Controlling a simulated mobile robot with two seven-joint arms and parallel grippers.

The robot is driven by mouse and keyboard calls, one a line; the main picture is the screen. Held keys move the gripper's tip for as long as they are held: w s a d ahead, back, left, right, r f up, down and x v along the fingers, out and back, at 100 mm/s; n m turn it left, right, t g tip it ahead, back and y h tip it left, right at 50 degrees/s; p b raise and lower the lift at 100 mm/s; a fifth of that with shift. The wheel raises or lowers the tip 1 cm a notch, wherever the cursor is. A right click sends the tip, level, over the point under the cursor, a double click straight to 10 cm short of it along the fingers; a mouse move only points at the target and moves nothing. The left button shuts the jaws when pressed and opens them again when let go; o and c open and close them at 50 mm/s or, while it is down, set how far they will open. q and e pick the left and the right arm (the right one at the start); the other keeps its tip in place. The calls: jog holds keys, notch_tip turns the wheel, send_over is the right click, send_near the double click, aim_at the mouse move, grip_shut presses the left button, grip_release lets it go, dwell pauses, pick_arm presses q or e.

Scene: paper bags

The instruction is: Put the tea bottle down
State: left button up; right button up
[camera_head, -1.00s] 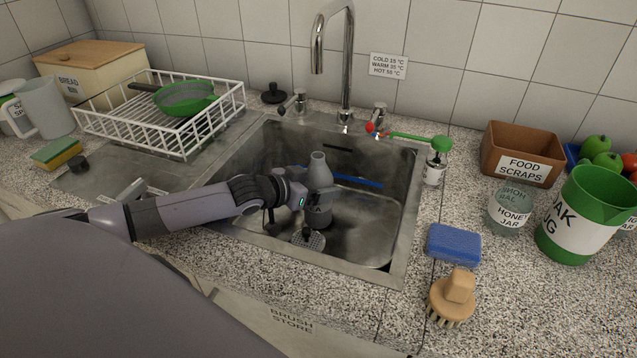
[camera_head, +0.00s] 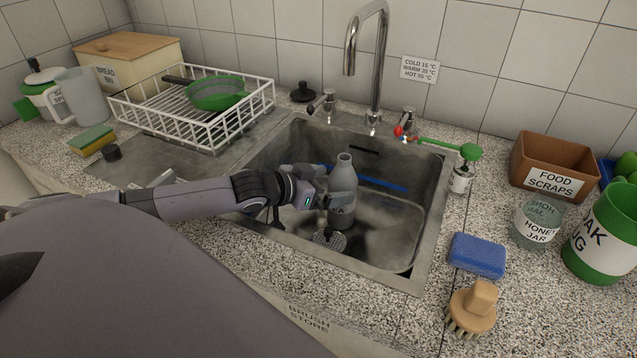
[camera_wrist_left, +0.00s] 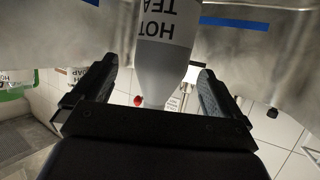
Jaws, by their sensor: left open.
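The tea bottle (camera_head: 343,178), a grey bottle with a narrow neck, stands upright in the sink (camera_head: 410,235), just behind the round drain strainer (camera_head: 330,239). My left gripper (camera_head: 322,196) is open at the bottle's left side in the head view. In the left wrist view the bottle (camera_wrist_left: 165,62), labelled HOT TEA, appears upside down, between and beyond the spread fingers of the gripper (camera_wrist_left: 160,90), with gaps on both sides. The lower end of the bottle is cut off in that view. My right gripper is not in view.
The tap (camera_head: 374,70) rises behind the sink. A blue strip (camera_head: 385,184) lies along the sink's back. A white dish rack (camera_head: 205,125) stands left. A blue sponge (camera_head: 477,255), a wooden brush (camera_head: 473,307) and a honey jar (camera_head: 537,222) stand right of the sink.

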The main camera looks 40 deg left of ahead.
pick_arm(q)
jog(key=shift+v, duration=1.55)
jog(key=shift+r, duration=0.1)
